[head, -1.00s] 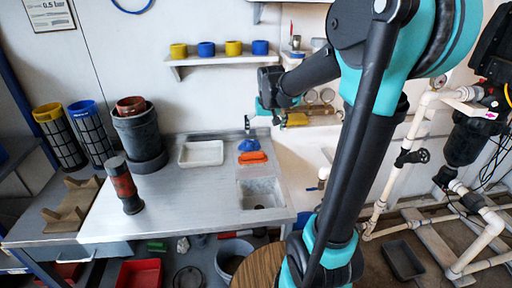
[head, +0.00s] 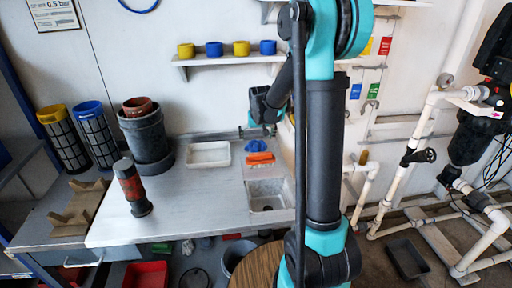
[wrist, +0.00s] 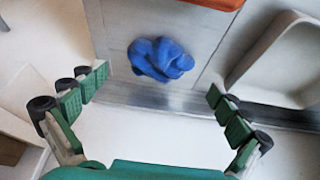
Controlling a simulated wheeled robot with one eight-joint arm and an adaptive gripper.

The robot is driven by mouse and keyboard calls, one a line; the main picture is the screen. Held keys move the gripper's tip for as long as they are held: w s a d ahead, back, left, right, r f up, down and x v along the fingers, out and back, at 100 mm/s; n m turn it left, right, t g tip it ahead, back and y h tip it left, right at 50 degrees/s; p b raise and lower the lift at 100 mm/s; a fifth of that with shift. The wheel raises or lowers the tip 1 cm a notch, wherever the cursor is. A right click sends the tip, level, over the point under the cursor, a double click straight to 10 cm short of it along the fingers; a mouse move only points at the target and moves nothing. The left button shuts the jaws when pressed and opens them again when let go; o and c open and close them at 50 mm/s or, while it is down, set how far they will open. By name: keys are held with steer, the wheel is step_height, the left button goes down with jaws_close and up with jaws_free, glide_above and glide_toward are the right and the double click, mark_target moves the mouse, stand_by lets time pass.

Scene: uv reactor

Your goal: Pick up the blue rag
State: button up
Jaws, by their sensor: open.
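The blue rag (head: 254,146) lies crumpled on the metal counter by the back wall, just behind an orange item (head: 260,158). In the wrist view the blue rag (wrist: 160,59) sits at upper middle, ahead of and between my fingers. My gripper (wrist: 156,95) is open with green-padded fingers spread wide and nothing between them; it does not touch the rag. In the head view my gripper (head: 252,124) shows only in part, above the rag near the wall.
A white tray (head: 208,164) lies left of the rag. A sink basin (head: 267,200) is in front of the orange item. A shelf (head: 240,60) with yellow and blue cups hangs above. A dark bucket (head: 147,140) stands left. The counter's middle is clear.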

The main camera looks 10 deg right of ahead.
mark_target(256, 144)
steer(key=shift+x, duration=2.75)
steer(key=shift+w, duration=0.1)
steer(key=shift+c, duration=0.6)
steer(key=c, duration=1)
